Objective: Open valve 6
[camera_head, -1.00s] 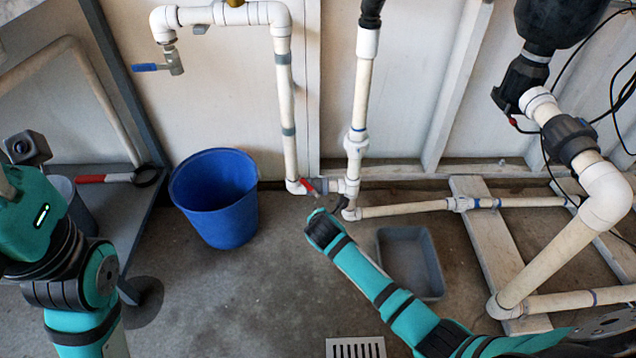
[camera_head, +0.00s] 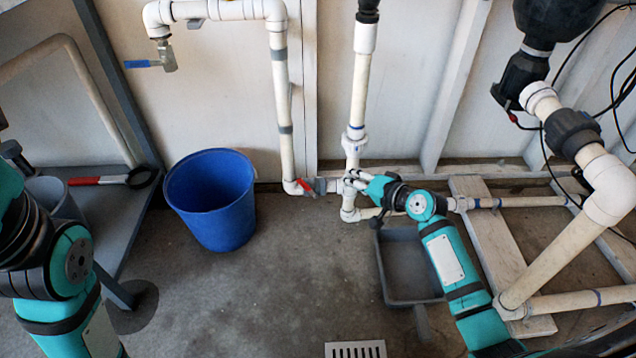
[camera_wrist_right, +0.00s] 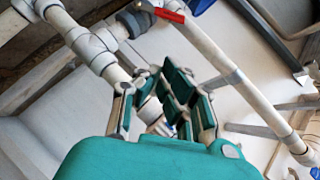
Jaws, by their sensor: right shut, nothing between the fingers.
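A small valve with a red lever (camera_head: 307,187) sits low on the white pipe near the wall, right of the blue bucket. The red lever also shows at the top of the right wrist view (camera_wrist_right: 165,12). A second valve with a blue lever (camera_head: 142,64) hangs at the upper left. I can read no valve numbers. My right gripper (camera_head: 351,181) is shut and empty at the lower pipe junction, just right of the red lever and apart from it. It hides part of the pipe. Of my left side only arm links show, at the left edge.
A blue bucket (camera_head: 211,200) stands on the floor left of the valve. A grey tray (camera_head: 388,275) lies under my right arm. A vertical white pipe (camera_head: 361,95) rises close to my right gripper. A red-handled tool (camera_head: 100,181) lies at left. The central floor is clear.

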